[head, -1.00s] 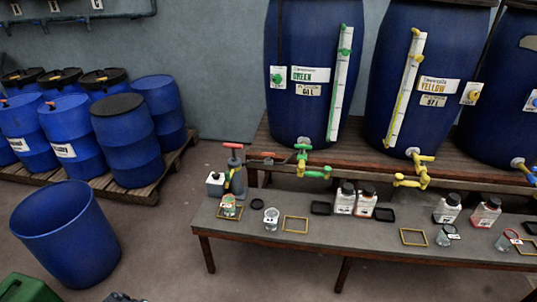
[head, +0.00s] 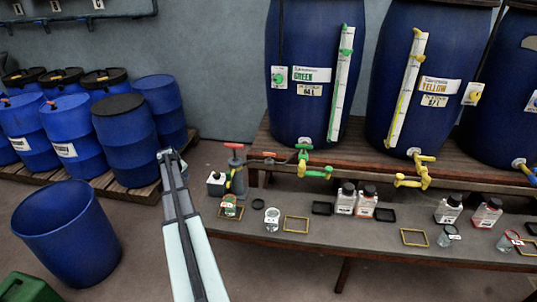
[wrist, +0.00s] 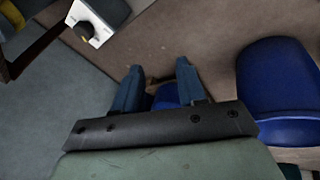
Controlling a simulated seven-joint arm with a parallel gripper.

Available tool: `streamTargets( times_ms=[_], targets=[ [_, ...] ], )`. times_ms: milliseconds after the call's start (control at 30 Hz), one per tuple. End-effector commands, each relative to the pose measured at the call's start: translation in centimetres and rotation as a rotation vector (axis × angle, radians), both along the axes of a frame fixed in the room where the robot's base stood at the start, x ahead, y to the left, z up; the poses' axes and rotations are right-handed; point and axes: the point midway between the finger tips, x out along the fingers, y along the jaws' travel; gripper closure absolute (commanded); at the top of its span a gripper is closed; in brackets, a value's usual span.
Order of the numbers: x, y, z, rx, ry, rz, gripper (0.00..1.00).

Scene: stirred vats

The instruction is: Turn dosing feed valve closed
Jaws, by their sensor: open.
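No label reading "dosing feed valve" is legible, so I cannot tell which valve it is. The green vat's outlet valve (head: 304,160) has a green handle and spout. The yellow vat's outlet valve (head: 418,170) has a yellow handle and spout. A small red-handled fitting (head: 268,157) sits at the left end of the vat stand. My gripper (head: 167,155) is raised left of the bench, apart from all these valves. In the wrist view my gripper (wrist: 160,78) has its two fingers apart, with nothing seen held between them. A white block with a dark knob (wrist: 85,30) shows at upper left there.
The low bench (head: 340,226) carries jars, bottles and yellow frames. A grey red-handled device (head: 235,172) stands at its left end. Blue drums (head: 127,138) stand on a pallet at left; an open blue tub (head: 65,235) stands on the floor.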

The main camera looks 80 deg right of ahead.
Motion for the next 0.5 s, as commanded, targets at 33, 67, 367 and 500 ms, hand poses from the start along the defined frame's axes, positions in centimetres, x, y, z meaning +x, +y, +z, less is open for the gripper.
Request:
streamTargets(
  times_ms=[33, 67, 367, 500],
  targets=[
    [-1.5, -3.5, 2.4, -0.033, -0.008, -0.022, 0.59],
    [-2.5, -5.2, 3.7, -0.05, -0.011, -0.032, 0.59],
    [-12.2, -17.0, 14.4, -0.175, 0.012, -0.094, 0.59],
    [-16.5, -20.6, 17.5, -0.182, 0.069, -0.087, 0.59]
  ],
)
